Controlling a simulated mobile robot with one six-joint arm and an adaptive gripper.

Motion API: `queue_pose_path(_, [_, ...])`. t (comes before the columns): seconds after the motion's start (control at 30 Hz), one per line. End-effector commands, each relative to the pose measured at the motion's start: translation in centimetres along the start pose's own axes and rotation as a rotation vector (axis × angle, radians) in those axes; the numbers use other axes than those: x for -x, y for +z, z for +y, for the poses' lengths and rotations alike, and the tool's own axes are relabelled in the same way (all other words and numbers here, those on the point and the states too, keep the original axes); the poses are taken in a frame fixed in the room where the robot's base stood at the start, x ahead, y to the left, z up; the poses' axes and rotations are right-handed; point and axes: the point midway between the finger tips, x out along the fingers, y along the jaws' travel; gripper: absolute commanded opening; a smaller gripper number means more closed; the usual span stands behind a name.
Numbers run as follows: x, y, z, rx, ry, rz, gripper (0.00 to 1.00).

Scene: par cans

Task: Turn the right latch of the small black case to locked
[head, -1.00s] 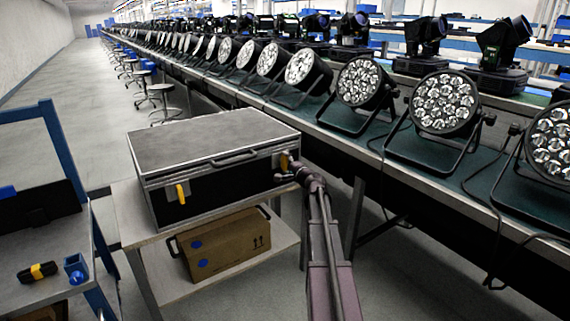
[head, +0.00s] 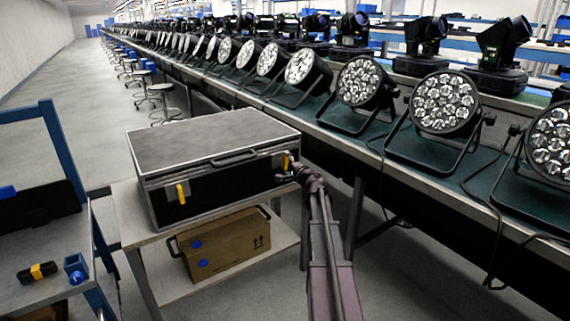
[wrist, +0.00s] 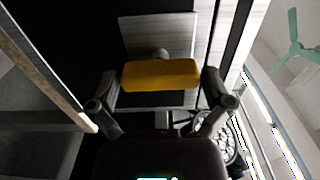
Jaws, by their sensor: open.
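The small black case (head: 235,186) stands closed on a small shelf table in the head view, with metal edges and a grey lid. Its left latch (head: 181,193) is yellow and upright. Its right latch (head: 285,162) is partly hidden by my gripper (head: 293,172). In the wrist view the right latch's yellow handle (wrist: 160,74) lies across the picture in front of a metal plate (wrist: 155,35). My gripper (wrist: 160,100) is open, with one finger on each side of the handle, near its ends. I cannot tell whether either finger touches it.
A cardboard box (head: 225,245) sits on the shelf below the case. A long bench (head: 400,165) with several par cans runs along the right, close to my arm. A blue-framed cart (head: 50,255) stands at the left.

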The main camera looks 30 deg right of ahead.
Motion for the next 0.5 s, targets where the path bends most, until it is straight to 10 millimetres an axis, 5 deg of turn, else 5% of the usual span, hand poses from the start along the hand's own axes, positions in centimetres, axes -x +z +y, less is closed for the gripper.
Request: queue_pose_path(0.5, [7.0, 0.1, 0.0, 0.000, 0.000, 0.001, 1.00])
